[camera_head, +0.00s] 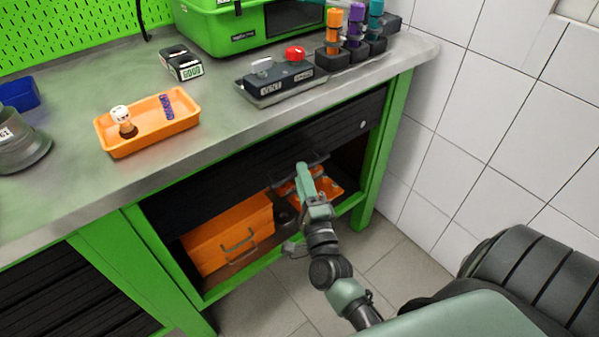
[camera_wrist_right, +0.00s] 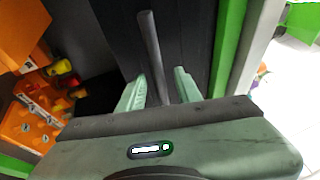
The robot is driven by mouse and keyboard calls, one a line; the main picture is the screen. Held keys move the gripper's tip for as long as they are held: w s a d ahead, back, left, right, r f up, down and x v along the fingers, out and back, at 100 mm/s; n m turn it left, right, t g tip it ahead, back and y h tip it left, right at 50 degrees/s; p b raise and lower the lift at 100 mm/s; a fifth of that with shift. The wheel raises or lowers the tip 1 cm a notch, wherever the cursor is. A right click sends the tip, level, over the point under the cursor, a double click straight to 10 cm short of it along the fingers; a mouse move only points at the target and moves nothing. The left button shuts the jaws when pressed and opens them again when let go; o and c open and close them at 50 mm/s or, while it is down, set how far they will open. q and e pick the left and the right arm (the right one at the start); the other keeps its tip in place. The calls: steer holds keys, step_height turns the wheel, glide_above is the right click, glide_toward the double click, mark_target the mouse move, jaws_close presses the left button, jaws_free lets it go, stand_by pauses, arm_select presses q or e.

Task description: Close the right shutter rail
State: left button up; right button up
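The right shutter (camera_head: 235,170) is a black slatted panel under the bench's right half. It is partly lowered, and the lower part of the opening is uncovered. Its dark handle bar (camera_head: 316,158) is near the shutter's lower edge. My right gripper (camera_head: 303,172) is at the handle, partly hiding it. In the right wrist view the handle bar (camera_wrist_right: 150,45) runs between the two fingers of my right gripper (camera_wrist_right: 162,88). The fingers stand apart with gaps beside the bar, so the gripper looks open around it. My left gripper is out of view.
An orange case (camera_head: 228,235) and an orange tray (camera_head: 328,190) stand inside the cabinet below the shutter. Green bench legs (camera_head: 385,150) frame the opening. An orange tray (camera_head: 150,140) and a dark switch box (camera_head: 285,82) sit on the worktop. A tiled wall (camera_head: 480,110) stands right.

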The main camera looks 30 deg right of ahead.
steer(key=shift+x, duration=1)
jaws_close()
stand_by(0.7)
